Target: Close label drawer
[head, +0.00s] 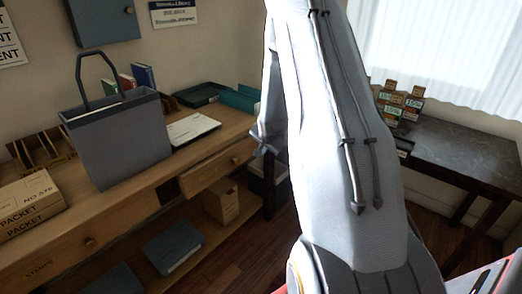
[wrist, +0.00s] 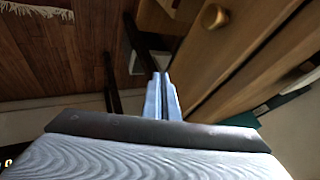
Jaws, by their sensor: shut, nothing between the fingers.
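A wooden drawer (head: 212,168) with a round brass knob sits under the desk top, right of the dark grey bag. Its front stands out from the desk, so it looks partly open; no label on it can be read. In the wrist view a wooden front (wrist: 240,45) with a brass knob shows at the upper right. My gripper (head: 265,142) is right of the drawer, apart from its knob, and partly hidden by my arm. In the wrist view my gripper (wrist: 160,80) has its fingers together and empty, left of the wooden front.
The desk top holds a dark grey bag (head: 118,140), a white laptop-like object (head: 192,128) and cardboard packets (head: 28,205). A box (head: 221,203) and a blue-grey binder (head: 172,246) rest on the lower shelf. A dark table (head: 455,152) stands at right. Wooden floor lies between.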

